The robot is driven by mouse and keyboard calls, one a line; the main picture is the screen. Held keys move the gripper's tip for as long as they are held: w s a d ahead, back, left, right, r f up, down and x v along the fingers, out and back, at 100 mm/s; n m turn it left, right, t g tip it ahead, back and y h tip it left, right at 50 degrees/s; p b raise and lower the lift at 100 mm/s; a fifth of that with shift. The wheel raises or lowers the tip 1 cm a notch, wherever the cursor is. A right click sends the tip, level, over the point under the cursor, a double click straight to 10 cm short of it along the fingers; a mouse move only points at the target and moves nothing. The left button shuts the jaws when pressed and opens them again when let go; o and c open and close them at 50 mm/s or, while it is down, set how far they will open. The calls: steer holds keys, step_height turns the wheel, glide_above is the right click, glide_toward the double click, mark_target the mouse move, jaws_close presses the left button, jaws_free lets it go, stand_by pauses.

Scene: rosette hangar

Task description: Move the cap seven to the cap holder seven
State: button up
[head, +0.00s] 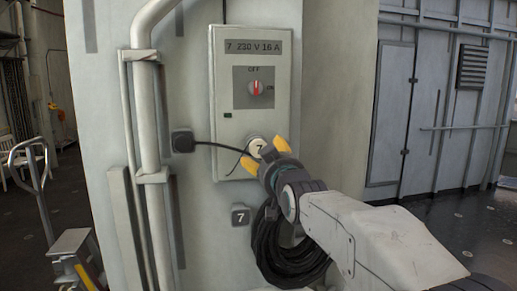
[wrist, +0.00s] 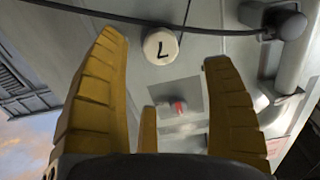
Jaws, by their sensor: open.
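The cap seven (head: 257,147) is a round white cap marked 7 on the lower front of a grey switch box. In the wrist view the cap (wrist: 160,46) appears upside down between my fingertips, with a gap on both sides. My gripper (head: 267,155) is open, its yellow fingers reaching toward the cap from the lower right; it holds nothing. A small dark block marked 7 (head: 240,216), likely the cap holder seven, is on the wall below the box. I cannot tell how far the fingertips are from the box face.
The switch box (head: 227,110) has a red rotary switch (head: 256,88). A black cable runs from a dark wall fitting (head: 183,141) toward the cap. A coiled black cable (head: 285,257) hangs below my gripper. A pipe (head: 145,100) stands left of the box.

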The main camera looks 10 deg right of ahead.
mark_target(258, 148)
steer(key=shift+w+r, duration=0.15)
stand_by(0.3)
steer(key=shift+w+p, duration=2.6)
steer(key=shift+w, duration=1.85)
steer(key=shift+b, duration=0.55)
steer(key=shift+c, duration=0.2)
steer(key=c, duration=1.2)
steer(key=shift+c, duration=0.2)
